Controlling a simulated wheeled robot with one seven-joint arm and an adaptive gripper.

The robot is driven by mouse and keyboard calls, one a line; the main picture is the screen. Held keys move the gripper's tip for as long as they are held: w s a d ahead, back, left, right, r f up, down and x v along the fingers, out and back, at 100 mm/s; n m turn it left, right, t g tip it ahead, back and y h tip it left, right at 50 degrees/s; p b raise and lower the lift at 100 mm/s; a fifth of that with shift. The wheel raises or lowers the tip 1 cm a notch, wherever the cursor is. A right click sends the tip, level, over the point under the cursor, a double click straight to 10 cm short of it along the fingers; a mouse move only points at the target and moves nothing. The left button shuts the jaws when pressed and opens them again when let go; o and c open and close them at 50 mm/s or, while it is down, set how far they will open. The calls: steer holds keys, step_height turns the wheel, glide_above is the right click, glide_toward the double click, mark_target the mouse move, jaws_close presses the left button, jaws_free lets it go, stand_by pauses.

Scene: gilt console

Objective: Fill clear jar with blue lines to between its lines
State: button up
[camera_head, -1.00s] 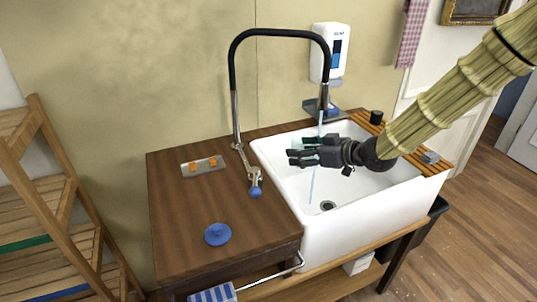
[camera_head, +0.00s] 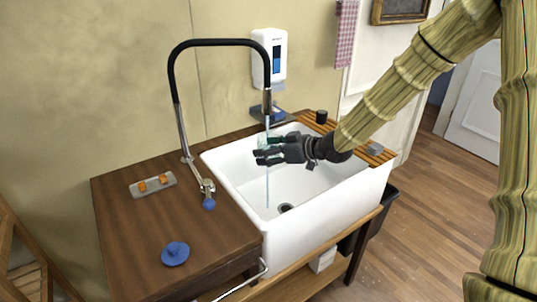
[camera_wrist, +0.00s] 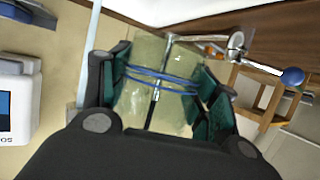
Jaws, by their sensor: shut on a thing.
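The clear jar with blue lines (camera_wrist: 148,58) is between the fingers of my gripper (camera_wrist: 160,92), which is shut on it. Two blue lines ring its wall in the wrist view. I cannot tell its water level. In the head view my gripper (camera_head: 266,153) is over the white sink (camera_head: 235,170), and the jar is mostly hidden by the fingers. The tall tap (camera_head: 267,97) is running. Its thin water stream (camera_head: 267,190) reaches down into the sink. In the wrist view the stream (camera_wrist: 90,50) passes beside the jar, apparently outside it.
The blue-ended tap lever (camera_head: 208,200) is left of the sink. A blue stopper-like disc (camera_head: 175,254) and a plate with two orange knobs (camera_head: 153,184) are on the wooden counter (camera_head: 130,225). A soap dispenser (camera_head: 269,57) hangs behind. A slatted board (camera_head: 372,155) with small items edges the sink.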

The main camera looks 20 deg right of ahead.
steer(key=shift+w+d+f, duration=0.15)
steer(key=shift+w+d, duration=0.05)
steer(key=shift+w, duration=0.5)
steer(key=shift+w+d+f, duration=0.1)
steer(key=shift+w+d, duration=0.15)
steer(key=shift+w, duration=0.4)
steer(key=shift+w+d+f, duration=0.15)
steer(key=shift+w+d, duration=0.05)
steer(key=shift+w, duration=0.5)
steer(key=shift+w, duration=0.1)
steer(key=w+d+p, duration=0.2)
steer(key=w+p, duration=0.2)
steer(key=w, duration=0.3)
stand_by(5.2)
